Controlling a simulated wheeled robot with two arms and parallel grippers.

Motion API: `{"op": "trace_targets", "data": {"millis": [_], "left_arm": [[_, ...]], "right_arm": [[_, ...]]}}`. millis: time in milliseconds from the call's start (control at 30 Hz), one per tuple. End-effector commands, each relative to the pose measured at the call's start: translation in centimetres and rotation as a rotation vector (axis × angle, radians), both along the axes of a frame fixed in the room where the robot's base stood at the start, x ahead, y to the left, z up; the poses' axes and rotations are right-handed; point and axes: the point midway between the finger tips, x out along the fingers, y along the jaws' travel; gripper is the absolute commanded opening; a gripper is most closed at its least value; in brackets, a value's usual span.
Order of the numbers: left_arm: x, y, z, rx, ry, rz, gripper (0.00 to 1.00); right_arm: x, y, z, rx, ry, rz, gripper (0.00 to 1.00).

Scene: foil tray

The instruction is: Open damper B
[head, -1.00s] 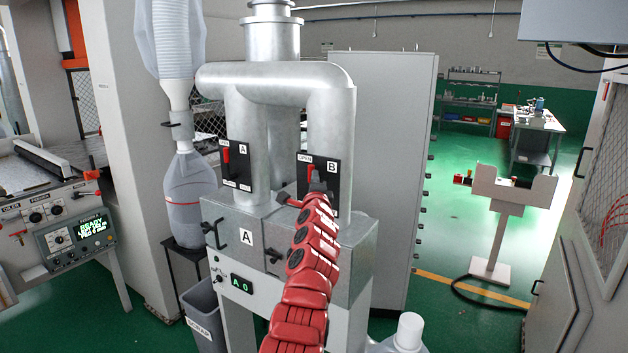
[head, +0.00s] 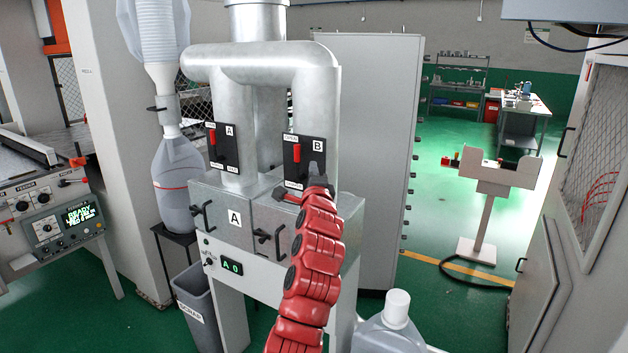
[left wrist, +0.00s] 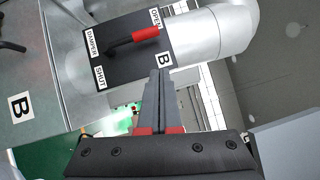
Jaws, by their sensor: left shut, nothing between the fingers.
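The damper B plate (head: 290,173) is a black panel on the right-hand pipe. Its red-gripped lever (head: 297,152) points up to the OPEN end. In the left wrist view the lever's red grip (left wrist: 145,34) lies near the OPEN label (left wrist: 155,18), away from the SHUT label (left wrist: 100,76). My left gripper (head: 317,169) is in front of the plate's lower right part, beside the lever. In the left wrist view its fingers (left wrist: 160,74) are closed together and empty, near the plate's B-label edge and apart from the red grip. My right gripper is not in view.
The damper A plate (head: 219,150) is on the left pipe, its red lever up. A clear jug (head: 392,330) is at lower right; a grey bin (head: 197,305) is at lower left.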

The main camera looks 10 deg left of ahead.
Motion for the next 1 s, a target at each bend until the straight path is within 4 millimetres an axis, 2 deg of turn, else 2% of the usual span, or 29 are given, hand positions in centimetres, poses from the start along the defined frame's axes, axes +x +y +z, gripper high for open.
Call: {"op": "trace_targets", "data": {"millis": [100, 300, 767, 867, 967, 1000], "left_arm": [[-1.3, -0.4, -0.3, 0.003, -0.002, -0.002, 0.0], [-2.8, -0.7, -0.1, 0.001, -0.002, -0.001, 0.0], [-3.1, -0.9, -0.2, -0.001, -0.003, -0.005, 0.0], [-2.9, -1.7, -1.8, -0.013, -0.035, -0.047, 0.0], [-3.0, -3.7, -5.0, -0.06, -0.116, -0.158, 0.0], [-3.4, -4.8, -6.7, -0.093, -0.156, -0.223, 0.0]], "right_arm": [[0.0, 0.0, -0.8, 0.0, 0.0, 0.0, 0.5], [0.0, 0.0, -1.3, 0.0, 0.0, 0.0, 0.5], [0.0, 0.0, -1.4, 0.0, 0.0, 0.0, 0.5], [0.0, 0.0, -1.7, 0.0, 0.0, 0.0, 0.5], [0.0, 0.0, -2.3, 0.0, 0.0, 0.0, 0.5], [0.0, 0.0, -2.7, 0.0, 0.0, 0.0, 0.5]]}}
